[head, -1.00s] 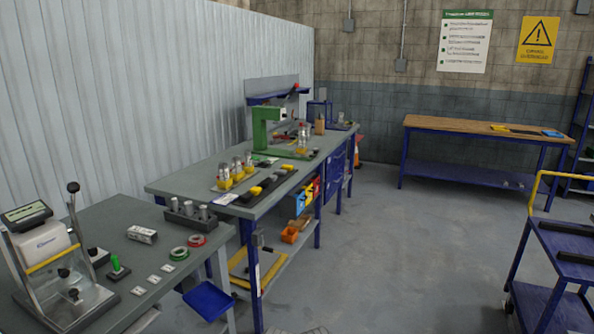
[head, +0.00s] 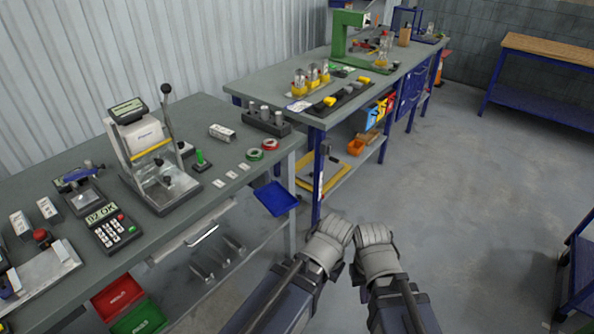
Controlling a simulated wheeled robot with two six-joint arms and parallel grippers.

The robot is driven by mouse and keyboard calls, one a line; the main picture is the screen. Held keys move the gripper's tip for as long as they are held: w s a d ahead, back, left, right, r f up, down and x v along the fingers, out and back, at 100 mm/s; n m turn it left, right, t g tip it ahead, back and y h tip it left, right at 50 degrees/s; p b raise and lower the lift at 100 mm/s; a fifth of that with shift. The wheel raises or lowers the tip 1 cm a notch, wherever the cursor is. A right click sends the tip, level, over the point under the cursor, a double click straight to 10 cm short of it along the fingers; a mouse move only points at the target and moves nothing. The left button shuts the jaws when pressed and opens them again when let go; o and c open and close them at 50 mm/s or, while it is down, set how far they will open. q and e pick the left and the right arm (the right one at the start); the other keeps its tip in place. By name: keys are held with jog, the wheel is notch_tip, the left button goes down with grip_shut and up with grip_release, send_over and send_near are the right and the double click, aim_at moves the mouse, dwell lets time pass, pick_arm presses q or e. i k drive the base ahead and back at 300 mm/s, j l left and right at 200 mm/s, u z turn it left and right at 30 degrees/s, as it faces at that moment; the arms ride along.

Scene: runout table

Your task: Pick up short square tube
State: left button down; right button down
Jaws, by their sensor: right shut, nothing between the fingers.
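I cannot make out for certain which thing is the short square tube. A small light block-shaped piece (head: 222,132) lies on the near grey bench (head: 105,140), beside a dark holder. My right gripper (head: 372,232) is shut and empty, low in front of the benches over the floor. My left gripper (head: 338,228) is close beside it on its left; its fingers are too unclear to tell open from shut. Both are well apart from anything on the bench.
A press-like device (head: 150,150) with an upright lever stands on the near bench. A dark holder (head: 266,123) with upright metal pieces sits behind it. A blue tray (head: 276,198) hangs at the bench end. A farther bench (head: 245,88) carries a green stand.

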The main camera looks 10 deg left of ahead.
aim_at(219, 132)
jog(key=i+l+u, duration=0.15)
jog(key=u, duration=0.95)
jog(key=i+l+u, duration=0.1)
jog(key=l+u, duration=0.25)
jog(key=l, duration=0.2)
jog(key=l+u, duration=0.3)
jog(key=l, duration=0.3)
jog(key=l+u, duration=0.35)
jog(key=l, duration=0.2)
jog(key=k+l, duration=0.1)
jog(key=l, duration=1)
jog(key=k+l+u, duration=0.1)
jog(key=l, duration=0.45)
jog(key=i+j+z, duration=0.3)
jog(key=j+z, duration=0.25)
jog(key=j, duration=0.15)
jog(key=i+j+z, duration=0.15)
jog(key=j+z, duration=0.45)
jog(key=j, duration=0.25)
